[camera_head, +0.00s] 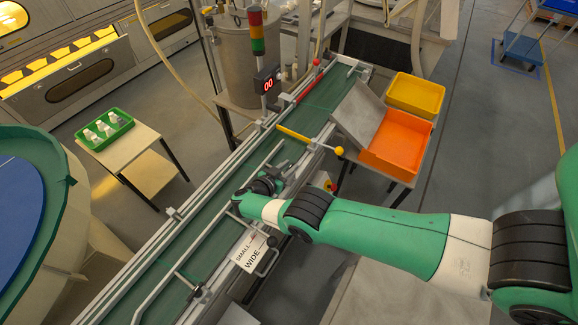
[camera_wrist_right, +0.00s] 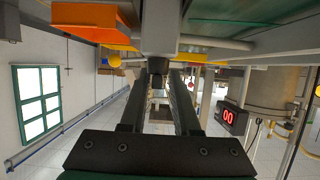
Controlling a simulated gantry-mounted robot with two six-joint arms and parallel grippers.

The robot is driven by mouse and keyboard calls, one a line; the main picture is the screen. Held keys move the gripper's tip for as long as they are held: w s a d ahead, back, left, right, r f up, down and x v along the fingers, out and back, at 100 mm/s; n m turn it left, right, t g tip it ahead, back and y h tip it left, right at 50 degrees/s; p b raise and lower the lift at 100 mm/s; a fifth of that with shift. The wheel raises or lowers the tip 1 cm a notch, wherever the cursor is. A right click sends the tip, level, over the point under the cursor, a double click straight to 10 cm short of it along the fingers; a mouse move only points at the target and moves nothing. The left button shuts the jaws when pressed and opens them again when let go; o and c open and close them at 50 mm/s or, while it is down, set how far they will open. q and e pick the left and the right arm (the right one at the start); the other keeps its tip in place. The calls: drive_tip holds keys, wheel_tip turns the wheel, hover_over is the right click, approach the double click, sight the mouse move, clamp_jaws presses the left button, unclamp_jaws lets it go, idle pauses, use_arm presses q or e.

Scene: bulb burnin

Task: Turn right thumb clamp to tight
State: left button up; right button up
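My right gripper (camera_head: 281,170) reaches over the near edge of the green conveyor belt (camera_head: 215,232), beside the silver guide rail (camera_head: 165,280). In the right wrist view its two dark fingers (camera_wrist_right: 158,85) stand apart. A dark knob (camera_wrist_right: 157,66), which looks like a thumb clamp, sits between the fingertips, with a gap visible on each side. In the head view my gripper and wrist hide that knob. Another dark clamp (camera_head: 198,290) sits on the rail farther down. I cannot tell how tight either clamp is. My left gripper is not in view.
A sign reading SMALL and WIDE (camera_head: 250,252) hangs on the conveyor's near side. A yellow bar with a ball end (camera_head: 310,140) crosses the belt just beyond my gripper. Orange (camera_head: 397,145) and yellow (camera_head: 415,95) bins stand at right. A red 00 display (camera_head: 268,84) stands behind.

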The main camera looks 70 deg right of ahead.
drive_tip(key=shift+s+a+f, duration=0.25)
drive_tip(key=shift+a, duration=0.05)
drive_tip(key=shift+w+d+r, duration=0.1)
drive_tip(key=shift+r, duration=0.05)
drive_tip(key=shift+a+r, duration=0.15)
drive_tip(key=shift+a, duration=0.05)
drive_tip(key=p+v, duration=0.2)
drive_tip(key=v, duration=0.9)
drive_tip(key=shift+a, duration=0.15)
